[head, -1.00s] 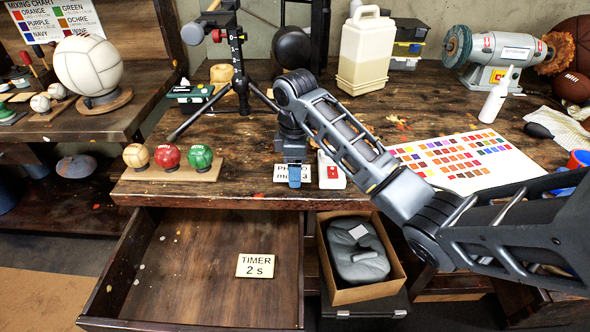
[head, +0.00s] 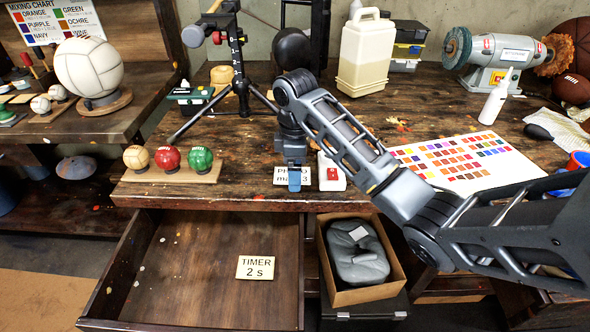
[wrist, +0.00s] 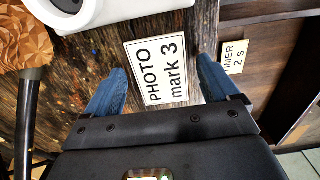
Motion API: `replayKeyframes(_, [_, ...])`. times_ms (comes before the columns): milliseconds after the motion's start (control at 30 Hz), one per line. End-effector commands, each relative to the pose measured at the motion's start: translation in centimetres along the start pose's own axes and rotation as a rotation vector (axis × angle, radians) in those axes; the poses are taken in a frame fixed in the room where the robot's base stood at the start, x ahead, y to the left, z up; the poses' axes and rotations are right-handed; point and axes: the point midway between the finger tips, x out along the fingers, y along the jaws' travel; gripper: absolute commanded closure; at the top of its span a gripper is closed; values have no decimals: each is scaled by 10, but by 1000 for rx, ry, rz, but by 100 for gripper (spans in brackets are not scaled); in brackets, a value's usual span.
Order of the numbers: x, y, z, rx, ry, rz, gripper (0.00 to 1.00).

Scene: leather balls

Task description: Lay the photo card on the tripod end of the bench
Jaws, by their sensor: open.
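The photo card (head: 279,177) is a small white label reading "PHOTO mark 3". It lies on the bench top (head: 235,180) near the front edge, right of the row of small balls. My gripper (head: 294,182) points down over the card and hides its middle in the head view. In the wrist view the card (wrist: 158,75) lies between the two blue fingers of my gripper (wrist: 162,70), with gaps on both sides. The fingers are apart and hold nothing. The tripod (head: 241,75) stands at the back left of the bench.
A white box with a red button (head: 332,173) sits close right of the card. A board with three small balls (head: 169,170) is at the front left. An open drawer (head: 190,265) below holds a "TIMER 2 s" card (head: 255,267). A colour chart (head: 455,160) lies to the right.

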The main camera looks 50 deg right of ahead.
Motion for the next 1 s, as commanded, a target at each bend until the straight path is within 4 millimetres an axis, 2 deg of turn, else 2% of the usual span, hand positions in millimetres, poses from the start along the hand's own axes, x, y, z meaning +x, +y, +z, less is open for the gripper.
replayKeyframes(200, [-44,1,1,0,0,3,12])
replayKeyframes(400, [-79,2,1,-1,-1,5,12])
replayKeyframes(700, [-107,2,0,-1,0,4,12])
replayKeyframes(1000, [-116,0,0,0,0,0,12])
